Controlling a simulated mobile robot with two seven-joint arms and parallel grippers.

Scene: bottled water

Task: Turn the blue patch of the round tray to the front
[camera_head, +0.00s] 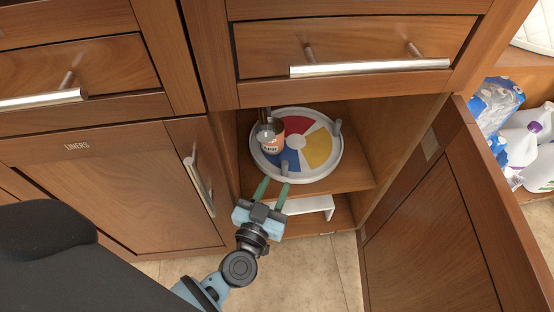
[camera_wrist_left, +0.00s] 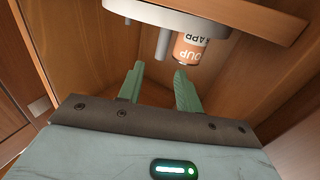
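The round tray (camera_head: 330,172) sits on the shelf of the open lower cabinet. It has a white rim and red, yellow, white and blue patches. The blue patch (camera_head: 292,157) lies at the tray's front, partly behind a grey peg (camera_head: 284,167). A soup can (camera_head: 270,138) stands at the tray's left; it shows upside down in the left wrist view (camera_wrist_left: 190,48). My left gripper (camera_head: 274,185) is open in front of the tray, its fingers pointing at the front edge near the peg. I cannot tell whether they touch. My right gripper is not in view.
Another grey peg (camera_head: 338,127) stands at the tray's right edge. The cabinet door (camera_head: 430,230) is swung open to the right. A closed drawer with a bar handle (camera_head: 370,67) is above. A white bracket-like thing (camera_head: 310,205) lies below the shelf.

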